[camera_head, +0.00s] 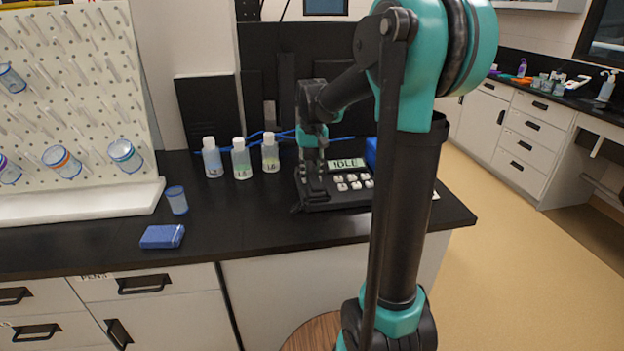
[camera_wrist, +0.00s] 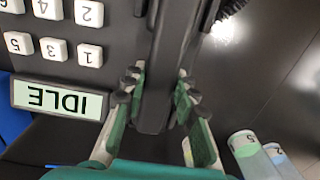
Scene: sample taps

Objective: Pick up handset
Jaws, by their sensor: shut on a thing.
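The dark handset (camera_wrist: 157,95) runs lengthwise between the two fingers of my gripper (camera_wrist: 160,85) in the wrist view. The fingers are shut on it, one on each side. The black phone base (camera_head: 345,194) sits on the dark bench in the head view, with white number keys and a screen (camera_head: 346,164) reading IDLE. My gripper (camera_head: 313,158) points down over the left side of the base, where the handset is mostly hidden. I cannot tell whether the handset touches the base.
Several capped bottles (camera_head: 241,160) stand left of the phone, with blue cable behind. A blue-rimmed cup (camera_head: 177,200) and a blue box (camera_head: 162,236) are further left, near a pegboard (camera_head: 85,80). The bench front is clear between the box and phone.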

